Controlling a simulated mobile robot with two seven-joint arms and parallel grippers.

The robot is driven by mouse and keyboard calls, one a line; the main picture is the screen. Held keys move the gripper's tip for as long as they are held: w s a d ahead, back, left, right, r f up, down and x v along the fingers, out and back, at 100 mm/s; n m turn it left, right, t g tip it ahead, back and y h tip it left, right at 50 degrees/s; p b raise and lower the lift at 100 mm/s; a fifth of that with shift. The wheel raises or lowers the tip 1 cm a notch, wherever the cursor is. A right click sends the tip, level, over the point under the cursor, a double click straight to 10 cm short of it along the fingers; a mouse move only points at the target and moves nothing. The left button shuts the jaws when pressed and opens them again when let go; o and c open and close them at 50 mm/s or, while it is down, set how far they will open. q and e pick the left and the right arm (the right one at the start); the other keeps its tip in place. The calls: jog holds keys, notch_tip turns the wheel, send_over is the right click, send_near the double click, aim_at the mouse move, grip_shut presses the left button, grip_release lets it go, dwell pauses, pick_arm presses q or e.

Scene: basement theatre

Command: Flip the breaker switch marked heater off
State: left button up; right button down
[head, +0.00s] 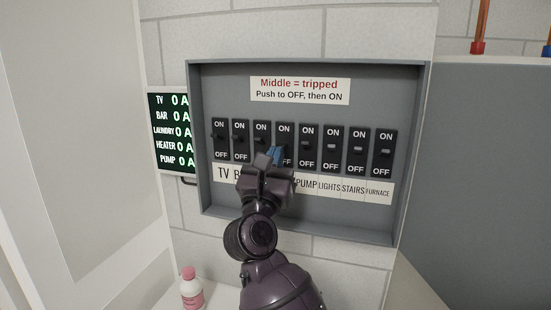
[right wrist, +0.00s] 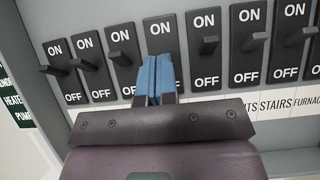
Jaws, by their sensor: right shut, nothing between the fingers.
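The grey breaker panel (head: 300,226) holds a row of black switches marked ON above and OFF below. My right gripper (head: 276,155) is shut and empty, its blue fingertips at the lower part of the fourth switch (head: 286,136) from the left. In the right wrist view the fingertips (right wrist: 156,77) cover that switch's lower half (right wrist: 161,42), and its lever is hidden. I cannot tell whether they touch it. My right gripper hides the labels under the third and fourth switches, so no heater label shows on the panel. My left gripper is not in view.
A display (head: 172,130) left of the panel reads 0 A for TV, bar, laundry, heater and pump. A sign (head: 300,91) says middle means tripped. Neighbouring levers stand close on both sides. A pink-capped bottle (head: 191,289) stands at lower left.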

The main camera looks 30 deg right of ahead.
jog(key=shift+r, duration=0.1)
jog(key=shift+r+p, duration=0.3)
jog(key=shift+p, duration=0.05)
dwell(1.0)
jog(key=shift+r, duration=0.15)
dwell(0.3)
jog(key=shift+r+p, duration=0.15)
jog(key=shift+p, duration=0.15)
dwell(0.7)
dwell(0.6)
